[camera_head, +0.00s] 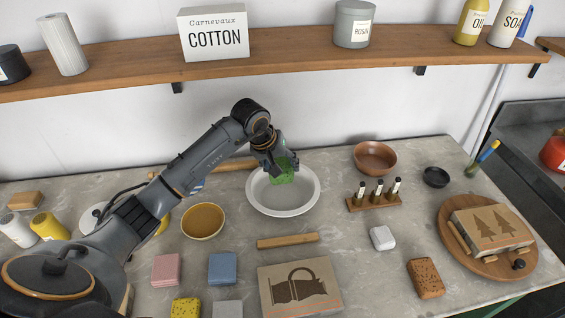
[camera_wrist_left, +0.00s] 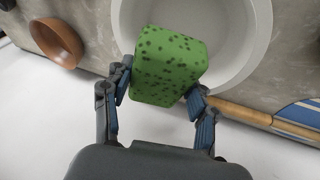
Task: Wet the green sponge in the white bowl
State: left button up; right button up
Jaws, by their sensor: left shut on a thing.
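The green sponge (camera_head: 282,170) has dark speckles and is held by my left gripper (camera_head: 274,166) over the back part of the white bowl. The white bowl (camera_head: 311,206) stands on the grey counter near the middle. In the left wrist view, the sponge (camera_wrist_left: 168,66) sits between the two fingers of my left gripper (camera_wrist_left: 158,95), with the white bowl (camera_wrist_left: 262,30) behind it. I cannot tell whether the sponge touches the inside of the bowl. Any water in the bowl is hard to make out. My right gripper is not in view.
A tan bowl (camera_head: 203,222) stands left of the white bowl and a brown bowl (camera_head: 375,158) right of it. A wooden bar (camera_head: 287,241) lies in front. Pink (camera_head: 166,269) and blue (camera_head: 222,267) sponges lie nearer. A rack of small bottles (camera_head: 375,203) stands to the right.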

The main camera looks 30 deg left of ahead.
aim_at(286, 161)
pick_arm(q)
notch_tip(286, 161, down, 2)
jog(key=shift+f+b, duration=0.1)
jog(key=shift+b, duration=0.3)
jog(key=shift+f+b, duration=0.7)
jog(key=shift+f, duration=0.15)
notch_tip(286, 161, down, 4)
jog(key=b, duration=0.3)
jog(key=shift+b, duration=0.35)
jog(key=shift+r, duration=0.1)
jog(key=shift+r+p, duration=1.9)
jog(key=shift+r, duration=2.15)
jog(key=shift+r+p, duration=0.95)
jog(key=shift+r, duration=1.05)
